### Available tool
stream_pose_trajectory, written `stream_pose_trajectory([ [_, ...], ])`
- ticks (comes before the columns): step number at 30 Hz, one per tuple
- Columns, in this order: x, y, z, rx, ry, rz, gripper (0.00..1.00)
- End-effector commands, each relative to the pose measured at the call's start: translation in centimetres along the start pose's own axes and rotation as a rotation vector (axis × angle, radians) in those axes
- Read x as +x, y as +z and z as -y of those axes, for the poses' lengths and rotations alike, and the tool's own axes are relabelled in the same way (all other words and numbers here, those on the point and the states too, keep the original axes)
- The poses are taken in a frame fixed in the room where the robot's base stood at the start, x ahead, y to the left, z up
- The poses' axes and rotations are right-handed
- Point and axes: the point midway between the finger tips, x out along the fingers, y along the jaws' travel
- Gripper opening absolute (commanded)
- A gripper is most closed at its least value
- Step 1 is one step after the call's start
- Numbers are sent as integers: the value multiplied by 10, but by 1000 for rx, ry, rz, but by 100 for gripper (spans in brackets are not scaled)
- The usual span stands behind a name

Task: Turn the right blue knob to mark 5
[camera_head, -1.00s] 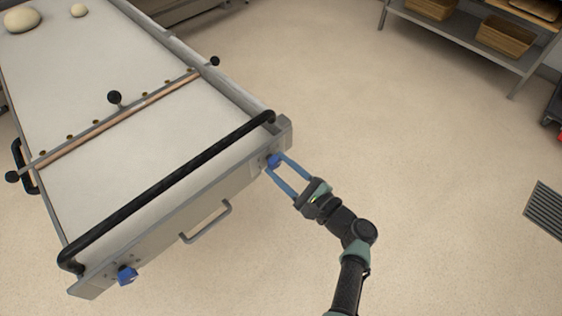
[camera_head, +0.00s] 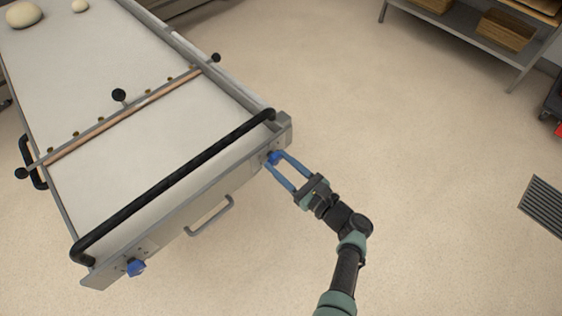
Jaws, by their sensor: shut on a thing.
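The right blue knob (camera_head: 272,158) sits on the front panel of the long oven loader table (camera_head: 165,227), close to its right corner. My gripper (camera_head: 274,160) reaches it from the lower right, with its two blue fingers on either side of the knob and shut on it. The fingers hide much of the knob. The marks around it are too small to read, so its setting cannot be told. The left blue knob (camera_head: 136,267) is on the same panel near the left corner, apart from my gripper.
A black bar (camera_head: 170,185) runs along the table's front edge above the panel. A metal handle (camera_head: 210,216) sticks out between the knobs. Dough balls (camera_head: 24,14) lie at the far end. A shelf with baskets (camera_head: 507,31) stands back right. The floor around my arm is clear.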

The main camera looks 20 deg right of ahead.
Motion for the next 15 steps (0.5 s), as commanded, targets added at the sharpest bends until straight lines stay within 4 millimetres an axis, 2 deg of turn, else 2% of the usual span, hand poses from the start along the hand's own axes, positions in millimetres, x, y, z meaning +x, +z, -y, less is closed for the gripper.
stream_pose_trajectory([
  [10, -1, -2, 0, 9, -1, -2, 0],
  [11, -1, -2, 0, 9, -1, -2, 49],
  [15, -1, -1, 0, 7, -1, -1, 74],
])
